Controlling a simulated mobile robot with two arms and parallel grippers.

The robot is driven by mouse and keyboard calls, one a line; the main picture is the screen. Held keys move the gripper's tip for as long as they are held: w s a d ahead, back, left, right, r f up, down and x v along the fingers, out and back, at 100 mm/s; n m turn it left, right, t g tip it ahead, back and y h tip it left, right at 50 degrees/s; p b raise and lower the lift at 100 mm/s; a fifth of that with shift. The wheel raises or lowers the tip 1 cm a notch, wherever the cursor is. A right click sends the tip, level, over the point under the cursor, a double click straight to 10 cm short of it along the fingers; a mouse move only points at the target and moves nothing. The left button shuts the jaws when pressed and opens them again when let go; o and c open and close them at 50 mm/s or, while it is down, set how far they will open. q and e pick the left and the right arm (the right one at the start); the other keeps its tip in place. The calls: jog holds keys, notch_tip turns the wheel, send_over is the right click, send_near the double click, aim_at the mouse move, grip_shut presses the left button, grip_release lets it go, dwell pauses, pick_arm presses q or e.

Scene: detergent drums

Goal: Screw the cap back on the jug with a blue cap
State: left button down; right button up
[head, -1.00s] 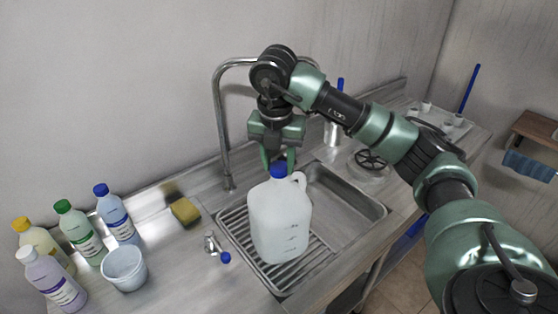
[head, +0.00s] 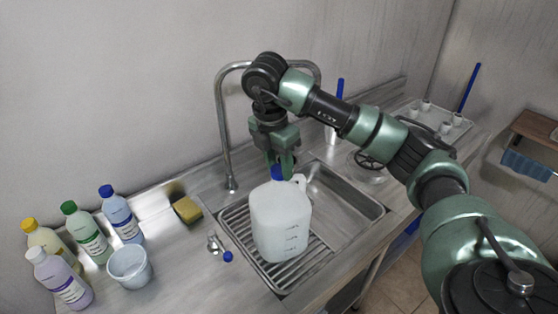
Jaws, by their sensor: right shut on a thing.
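The translucent white jug (head: 281,222) stands upright on the ribbed drainer at the left part of the sink. Its blue cap (head: 277,173) is at the mouth of the jug, partly hidden by my right gripper (head: 279,168). The right gripper points down from above, shut on the blue cap. I cannot tell how far the cap is threaded on the neck. My left gripper is not in view.
Several capped bottles (head: 88,232) and a white bucket (head: 129,267) stand on the counter at the left. A yellow sponge (head: 187,210) lies behind the drainer. The tall faucet (head: 224,130) rises close to my right arm. The sink basin (head: 338,203) right of the jug is empty.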

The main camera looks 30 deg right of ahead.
jog(key=shift+f+m+p, duration=0.1)
jog(key=shift+m+p, duration=0.45)
jog(key=shift+m, duration=0.55)
jog(key=shift+f+m+g, duration=0.1)
jog(key=shift+m+g, duration=0.2)
jog(key=o, duration=1)
jog(key=shift+o, duration=0.4)
jog(key=shift+r, duration=0.35)
